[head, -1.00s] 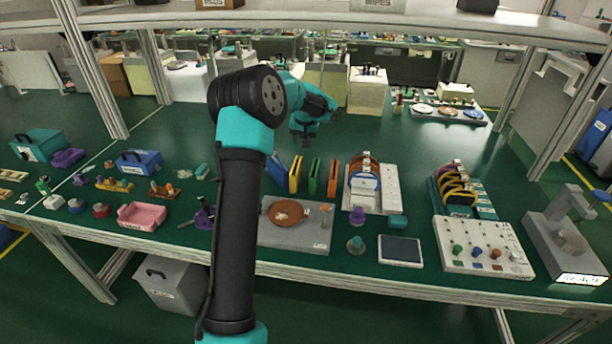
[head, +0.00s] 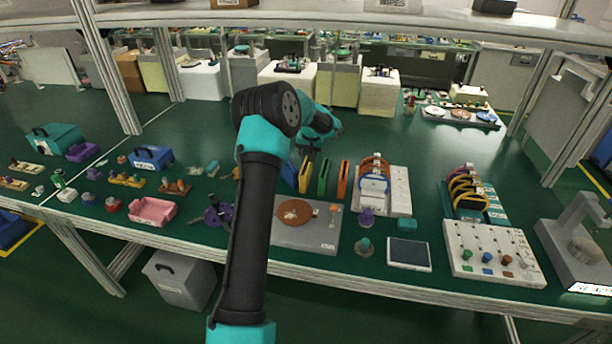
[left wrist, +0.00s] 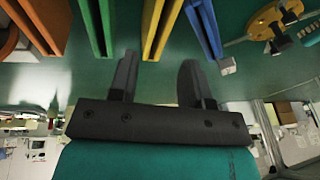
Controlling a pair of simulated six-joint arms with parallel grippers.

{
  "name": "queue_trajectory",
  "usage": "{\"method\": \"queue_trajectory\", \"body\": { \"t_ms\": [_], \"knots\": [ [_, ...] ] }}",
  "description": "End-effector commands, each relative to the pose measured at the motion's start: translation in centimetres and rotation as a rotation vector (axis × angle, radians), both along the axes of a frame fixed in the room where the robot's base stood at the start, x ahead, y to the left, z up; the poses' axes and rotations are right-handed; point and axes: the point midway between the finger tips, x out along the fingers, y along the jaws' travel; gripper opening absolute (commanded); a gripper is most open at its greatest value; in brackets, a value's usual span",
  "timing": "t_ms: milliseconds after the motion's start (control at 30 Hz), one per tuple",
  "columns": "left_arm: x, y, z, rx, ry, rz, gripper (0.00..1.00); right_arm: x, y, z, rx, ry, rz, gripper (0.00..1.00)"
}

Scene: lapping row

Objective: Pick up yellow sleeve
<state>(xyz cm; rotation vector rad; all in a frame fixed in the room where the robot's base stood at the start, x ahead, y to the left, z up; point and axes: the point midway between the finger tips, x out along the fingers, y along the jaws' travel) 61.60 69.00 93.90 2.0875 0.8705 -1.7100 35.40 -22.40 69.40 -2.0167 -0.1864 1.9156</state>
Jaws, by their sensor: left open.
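The yellow sleeve (head: 305,174) is a thin upright slab in a row of sleeves near the middle of the bench. It stands between a blue sleeve (head: 290,172) and a green sleeve (head: 323,177). In the left wrist view the yellow sleeve (left wrist: 162,27) lies beyond the fingertips, roughly in line with the gap between them. My left gripper (head: 310,150) is just behind and above the row. In its wrist view the left gripper (left wrist: 157,75) is open, with nothing between its fingers. My right gripper does not show.
An orange sleeve (head: 343,180) stands right of the green one, close by. A grey plate (head: 300,236) with a brown disc lies in front of the row. A white rack with rings (head: 398,190) stands to the right. Green bench is clear behind the row.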

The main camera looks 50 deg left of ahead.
Motion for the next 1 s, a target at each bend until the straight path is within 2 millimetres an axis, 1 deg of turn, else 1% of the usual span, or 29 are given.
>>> {"method": "queue_trajectory", "body": {
  "t_ms": [33,100,200,333,667,767,1000],
  "knots": [
    [0.0,0.2,-1.0,-0.001,0.003,0.001,0.44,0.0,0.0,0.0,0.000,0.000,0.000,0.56],
    [0.1,0.6,-2.1,-0.001,0.003,0.001,0.44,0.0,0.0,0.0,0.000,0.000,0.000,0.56],
    [0.3,0.9,-3.2,0.001,0.001,0.000,0.44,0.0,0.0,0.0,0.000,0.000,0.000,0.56],
    [0.4,1.1,-3.8,0.001,0.001,0.000,0.44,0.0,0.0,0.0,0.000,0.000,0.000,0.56],
    [0.4,1.1,-4.0,0.001,0.001,0.000,0.44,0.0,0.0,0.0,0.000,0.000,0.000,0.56],
    [0.6,1.3,-4.6,0.000,0.001,0.000,0.44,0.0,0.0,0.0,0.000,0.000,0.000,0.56],
    [1.1,2.1,-7.7,-0.001,0.003,0.002,0.44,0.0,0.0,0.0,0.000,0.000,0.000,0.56]
  ]
}}
